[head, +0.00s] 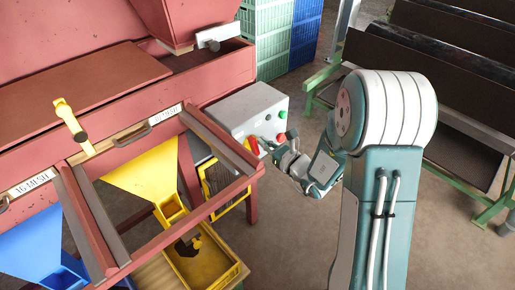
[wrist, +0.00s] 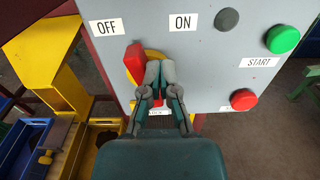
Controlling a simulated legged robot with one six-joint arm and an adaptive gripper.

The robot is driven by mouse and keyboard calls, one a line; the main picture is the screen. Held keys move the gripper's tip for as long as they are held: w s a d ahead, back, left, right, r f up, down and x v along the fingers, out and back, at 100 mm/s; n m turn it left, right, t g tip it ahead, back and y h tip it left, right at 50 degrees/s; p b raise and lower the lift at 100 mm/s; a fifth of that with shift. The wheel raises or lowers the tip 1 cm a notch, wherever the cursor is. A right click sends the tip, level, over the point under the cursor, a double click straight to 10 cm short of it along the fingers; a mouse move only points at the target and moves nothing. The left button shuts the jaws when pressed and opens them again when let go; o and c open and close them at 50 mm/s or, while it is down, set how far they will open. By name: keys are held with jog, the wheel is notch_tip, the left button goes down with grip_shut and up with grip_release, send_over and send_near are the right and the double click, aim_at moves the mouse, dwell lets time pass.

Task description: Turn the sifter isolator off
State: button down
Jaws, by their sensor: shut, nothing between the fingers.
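The isolator has a red handle (wrist: 134,62) on a yellow round plate (wrist: 154,55), on the grey control box (wrist: 210,60) face. Its upper end leans up and left, towards the OFF label (wrist: 106,27); the ON label (wrist: 183,22) is up and right. My gripper (wrist: 160,70) is shut and empty, its fingertips just right of the handle and covering part of the plate. I cannot tell whether they touch the handle. In the head view, my gripper (head: 272,147) is at the box's front, beside the red handle (head: 253,147).
A green START button (wrist: 282,39), a dark round knob (wrist: 227,19) and a red button (wrist: 243,99) are to the right on the box. The red sifter frame (head: 225,75) and yellow chute (head: 150,178) stand left. Open floor (head: 285,235) lies below.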

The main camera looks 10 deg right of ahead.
jog(key=s+d, duration=0.2)
jog(key=s+d+r, duration=0.1)
jog(key=s+d, duration=0.1)
jog(key=shift+d+r, duration=0.1)
jog(key=shift+d, duration=0.05)
dwell(0.7)
